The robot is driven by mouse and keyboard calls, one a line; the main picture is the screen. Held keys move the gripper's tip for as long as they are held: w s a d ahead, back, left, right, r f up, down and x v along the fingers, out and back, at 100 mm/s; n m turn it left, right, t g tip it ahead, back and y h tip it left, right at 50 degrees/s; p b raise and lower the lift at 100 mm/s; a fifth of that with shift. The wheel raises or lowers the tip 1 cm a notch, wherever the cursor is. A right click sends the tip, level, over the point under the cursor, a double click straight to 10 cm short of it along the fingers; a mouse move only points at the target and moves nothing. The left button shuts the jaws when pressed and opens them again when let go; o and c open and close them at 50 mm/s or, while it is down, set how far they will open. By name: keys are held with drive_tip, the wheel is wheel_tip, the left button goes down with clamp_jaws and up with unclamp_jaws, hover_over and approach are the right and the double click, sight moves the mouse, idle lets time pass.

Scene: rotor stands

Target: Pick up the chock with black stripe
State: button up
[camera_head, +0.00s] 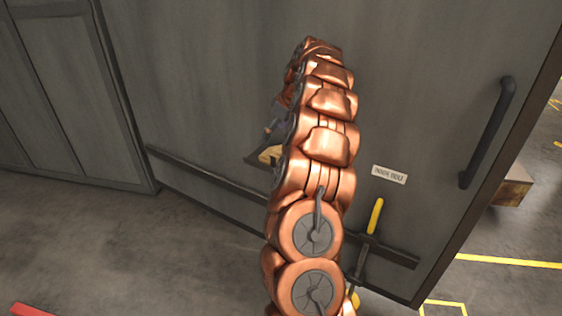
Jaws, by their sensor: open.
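I cannot make out a chock with a black stripe for sure in the head view. My copper arm rises through the middle and bends over at the top. What looks like part of my gripper (266,140) shows at the left edge of the arm, dark with a yellowish patch. Most of it is hidden behind the arm links. It is open, and I see nothing held in it. A small yellow piece (354,299) shows low, just right of the arm; it is too covered to tell what it is.
A large grey panel (420,100) stands behind my arm, with a dark vertical handle (487,132), a white label (389,175) and a low dark rail (215,176). A yellow-handled tool (375,215) stands upright before the rail. Concrete floor (90,240) is clear at left.

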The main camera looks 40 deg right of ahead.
approach(280, 148)
drive_tip(key=f, duration=0.2)
drive_tip(key=shift+w+a+f+h, duration=0.1)
drive_tip(key=shift+w+f+h, duration=0.2)
drive_tip(key=shift+w+f, duration=0.1)
drive_tip(key=shift+a+p+x, duration=0.2)
drive_tip(key=shift+x, duration=1.65)
drive_tip(key=shift+a+p+x, duration=0.2)
drive_tip(key=shift+a+x, duration=0.05)
drive_tip(key=shift+x, duration=1.6)
drive_tip(key=shift+r, duration=0.1)
drive_tip(key=c, duration=1.5)
